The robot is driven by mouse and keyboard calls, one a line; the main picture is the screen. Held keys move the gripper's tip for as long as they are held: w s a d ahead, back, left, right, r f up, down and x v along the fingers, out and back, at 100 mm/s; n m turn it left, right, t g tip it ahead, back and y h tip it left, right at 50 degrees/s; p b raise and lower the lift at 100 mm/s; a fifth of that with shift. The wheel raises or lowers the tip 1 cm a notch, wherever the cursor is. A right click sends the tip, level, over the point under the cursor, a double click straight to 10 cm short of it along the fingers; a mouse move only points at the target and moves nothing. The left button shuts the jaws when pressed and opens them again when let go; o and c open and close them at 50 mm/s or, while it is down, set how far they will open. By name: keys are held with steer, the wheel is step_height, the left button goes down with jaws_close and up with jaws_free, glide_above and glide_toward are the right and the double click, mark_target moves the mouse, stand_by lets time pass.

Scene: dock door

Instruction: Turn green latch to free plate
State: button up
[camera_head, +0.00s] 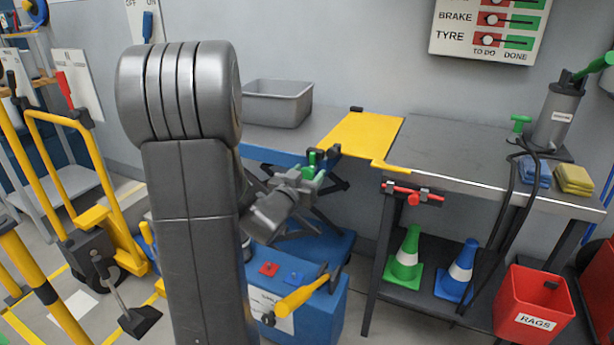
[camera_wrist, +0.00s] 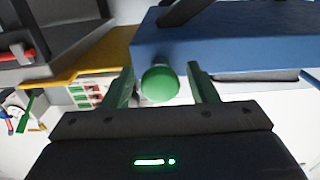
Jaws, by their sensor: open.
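The yellow plate (camera_head: 366,134) lies flat across the gap between the blue lift table and the grey bench. The green latch (camera_head: 319,156) sits at the blue table's front edge, near the plate's left side, partly hidden by my gripper. In the wrist view its rounded green knob (camera_wrist: 160,84) shows between my two green fingers, with a gap visible on each side. My gripper (camera_head: 308,173) is open at the latch; it also fills the lower wrist view (camera_wrist: 161,69). A red latch (camera_head: 411,193) sits on the bench's front edge, right of the plate.
A grey bin (camera_head: 277,102) stands on the blue lift table (camera_wrist: 235,40). A yellow-handled lever (camera_head: 301,296) sticks out below my gripper. Green (camera_head: 406,256) and blue (camera_head: 459,270) cones stand on the bench's lower shelf. A red rags bin (camera_head: 533,302) is at right.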

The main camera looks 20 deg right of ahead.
steer(key=c, duration=0.9)
steer(key=shift+n, duration=0.3)
steer(key=n+p, duration=0.2)
steer(key=n, duration=0.1)
steer(key=shift+r+p, duration=0.1)
steer(key=shift+p, duration=0.3)
steer(key=n+p, duration=0.3)
steer(key=n, duration=0.2)
steer(key=shift+n, duration=0.4)
steer(key=n+p, duration=0.2)
steer(key=n, duration=0.2)
steer(key=shift+n, duration=0.3)
steer(key=shift+n+p, duration=1.15)
steer(key=shift+n, duration=0.85)
